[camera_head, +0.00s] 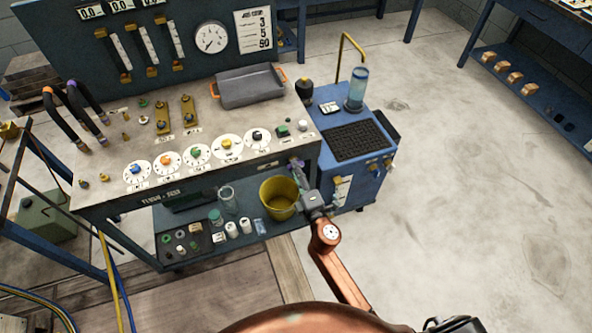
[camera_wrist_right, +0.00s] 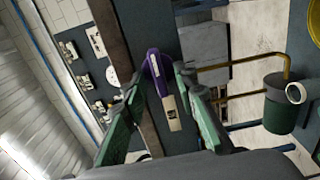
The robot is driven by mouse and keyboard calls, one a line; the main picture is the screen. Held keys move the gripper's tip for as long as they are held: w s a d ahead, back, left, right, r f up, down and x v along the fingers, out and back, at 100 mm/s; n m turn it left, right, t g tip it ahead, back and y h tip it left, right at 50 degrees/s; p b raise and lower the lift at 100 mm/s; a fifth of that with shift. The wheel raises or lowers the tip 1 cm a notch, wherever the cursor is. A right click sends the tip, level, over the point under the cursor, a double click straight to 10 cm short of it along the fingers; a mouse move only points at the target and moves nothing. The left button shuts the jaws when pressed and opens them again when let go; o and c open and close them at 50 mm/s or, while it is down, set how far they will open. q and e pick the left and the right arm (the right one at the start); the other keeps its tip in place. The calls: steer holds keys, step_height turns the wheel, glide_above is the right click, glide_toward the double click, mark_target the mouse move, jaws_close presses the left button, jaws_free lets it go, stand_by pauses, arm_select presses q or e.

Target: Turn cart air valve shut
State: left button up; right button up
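The blue cart (camera_head: 365,180) stands against the right end of the bench. A purple lever handle (camera_head: 297,164) shows at the bench's front right corner, beside the cart; I cannot tell which of the two it is fixed to. My right gripper (camera_head: 301,176) is right at this handle and partly hides it. In the right wrist view the purple handle (camera_wrist_right: 154,68), with a pale tagged lower part, lies in line with the gap between my green fingers (camera_wrist_right: 160,115). The fingers are apart, with no clear contact. My left gripper is not in view.
The bench (camera_head: 125,165) carries dials, coloured knobs and a grey tray (camera_head: 248,88). A yellow bucket (camera_head: 279,198) stands on the lower shelf, close to my right gripper. The floor to the right is clear.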

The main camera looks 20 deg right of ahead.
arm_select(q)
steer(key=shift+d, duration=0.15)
arm_select(e)
steer(key=s, duration=1.1)
steer(key=shift+s+d, duration=0.2)
steer(key=shift+s, duration=0.15)
